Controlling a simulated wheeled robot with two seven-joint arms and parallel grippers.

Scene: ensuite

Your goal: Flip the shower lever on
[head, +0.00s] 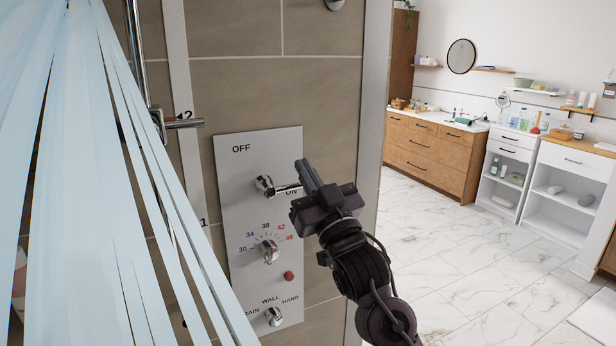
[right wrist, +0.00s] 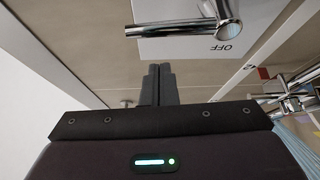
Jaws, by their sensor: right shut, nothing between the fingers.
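The chrome shower lever (head: 265,186) is on a pale control panel (head: 228,190) on the tiled wall. Its handle points right, beside the ON label; OFF is printed above it. My right gripper (head: 306,174) has its closed, empty fingers by the handle's free end, partly overlapping it in the head view. In the right wrist view, the lever (right wrist: 180,28) shows beyond my closed fingertips (right wrist: 160,68), with an apparent gap; contact cannot be told for sure. Pale blue water streams (head: 95,190) fall at the left. My left gripper is not in view.
Below the lever are a temperature knob (head: 268,250), a red button (head: 289,276) and a RAIN/WALL/HAND selector (head: 273,316). A chrome rail (head: 148,75) stands left of the panel. Open marble floor (head: 450,250) lies to the right, before wooden drawers (head: 428,150) and white shelves.

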